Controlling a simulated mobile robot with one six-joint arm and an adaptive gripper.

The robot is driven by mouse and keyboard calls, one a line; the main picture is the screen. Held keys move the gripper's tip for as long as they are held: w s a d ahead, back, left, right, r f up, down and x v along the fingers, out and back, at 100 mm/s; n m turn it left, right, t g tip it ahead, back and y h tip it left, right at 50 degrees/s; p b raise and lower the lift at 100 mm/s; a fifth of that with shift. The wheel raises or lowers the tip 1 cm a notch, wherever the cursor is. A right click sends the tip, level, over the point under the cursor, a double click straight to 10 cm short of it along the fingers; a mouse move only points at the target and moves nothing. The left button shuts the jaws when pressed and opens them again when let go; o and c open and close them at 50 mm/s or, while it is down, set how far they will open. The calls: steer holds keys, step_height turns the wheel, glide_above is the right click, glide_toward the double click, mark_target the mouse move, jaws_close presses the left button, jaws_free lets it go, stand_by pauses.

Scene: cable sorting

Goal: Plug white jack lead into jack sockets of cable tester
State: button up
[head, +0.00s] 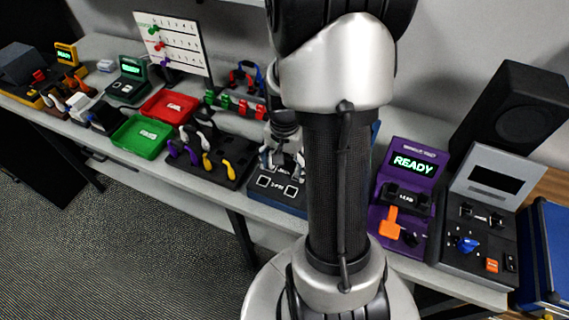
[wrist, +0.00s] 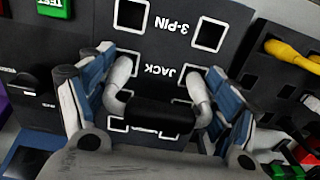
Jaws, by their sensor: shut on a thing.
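The white jack lead (wrist: 121,76) has two white bent ends joined by a black middle piece. My gripper (wrist: 160,110) is shut on it, with a blue-grey finger at each side. The cable tester (wrist: 160,45) lies right behind the lead, its JACK label between the two white ends. The ends are at the JACK sockets; I cannot tell whether they are seated. In the head view the tester (head: 275,198) shows its 3-PIN sockets at the front, and my gripper (head: 283,158) is over it, partly hidden by my arm.
A black rack (head: 212,168) with yellow, purple and white leads stands left of the tester. A purple READY unit (head: 410,180) and a grey lidded unit (head: 484,215) stand to the right. Red (head: 168,107) and green (head: 140,136) trays lie farther left.

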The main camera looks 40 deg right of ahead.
steer(key=o, duration=1.1)
steer(key=shift+c, duration=0.2)
steer(key=shift+r, duration=0.1)
steer(key=shift+r+p, duration=3.35)
steer(key=shift+r, duration=0.6)
